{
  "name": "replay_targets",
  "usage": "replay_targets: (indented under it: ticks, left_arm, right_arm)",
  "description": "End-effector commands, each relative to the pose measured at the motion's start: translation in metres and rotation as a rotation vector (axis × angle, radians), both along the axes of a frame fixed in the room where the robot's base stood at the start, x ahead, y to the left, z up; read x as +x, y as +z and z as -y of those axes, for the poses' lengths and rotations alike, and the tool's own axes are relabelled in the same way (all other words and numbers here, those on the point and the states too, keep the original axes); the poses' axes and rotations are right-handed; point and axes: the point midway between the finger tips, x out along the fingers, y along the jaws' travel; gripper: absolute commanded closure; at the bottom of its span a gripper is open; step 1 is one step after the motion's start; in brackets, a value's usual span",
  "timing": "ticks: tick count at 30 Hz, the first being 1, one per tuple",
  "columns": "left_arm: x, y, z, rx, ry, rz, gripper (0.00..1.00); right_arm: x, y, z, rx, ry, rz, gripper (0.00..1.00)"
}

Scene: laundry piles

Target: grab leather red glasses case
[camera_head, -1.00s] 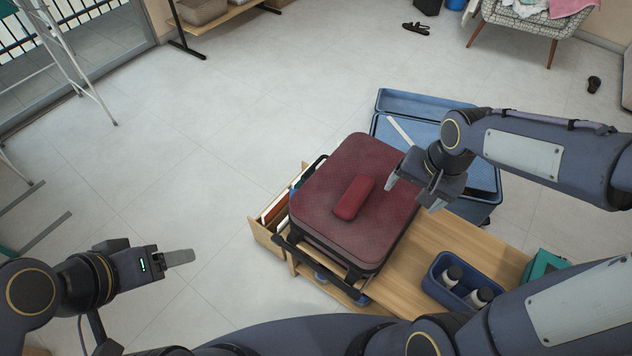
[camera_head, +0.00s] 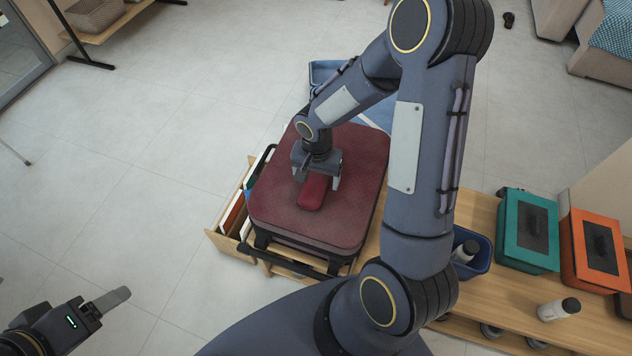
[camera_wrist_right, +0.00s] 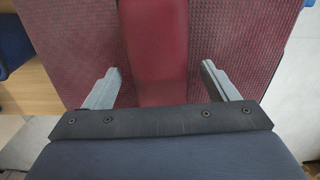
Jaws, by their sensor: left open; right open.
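The red glasses case (camera_head: 314,193) lies on top of a dark red suitcase (camera_head: 350,215), which rests flat. My right gripper (camera_head: 317,180) is open above the case, with one finger on each side of it. In the right wrist view the case (camera_wrist_right: 156,50) runs between the two grey fingers (camera_wrist_right: 160,88), with a gap on both sides. The near part of the case is hidden by the gripper body there. My left gripper (camera_head: 116,299) is open and empty at the lower left, over the floor and far from the case.
The suitcase sits on a wooden bench (camera_head: 478,222) with an open drawer (camera_head: 228,212) at its left. Floor at left is clear.

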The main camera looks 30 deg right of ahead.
Motion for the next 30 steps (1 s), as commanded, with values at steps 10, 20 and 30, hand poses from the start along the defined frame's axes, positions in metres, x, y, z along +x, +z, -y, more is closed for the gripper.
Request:
replay_targets:
  ticks: [10, 20, 30]
  left_arm:
    - [0.0, -0.0009, -0.0001, 0.0, 0.0, 0.0, 0.35]
    - [0.0001, -0.0009, -0.0001, 0.0, 0.0, 0.0, 0.35]
    - [0.0, 0.0002, 0.0, 0.0, 0.0, 0.0, 0.35]
  right_arm:
    - [0.0, -0.0052, 0.0, 0.0, -0.001, 0.0, 0.25]
    - [0.0, -0.005, 0.0, 0.0, 0.0, 0.0, 0.68]
    - [0.0005, -0.001, 0.0001, 0.0, 0.0, 0.003, 0.71]
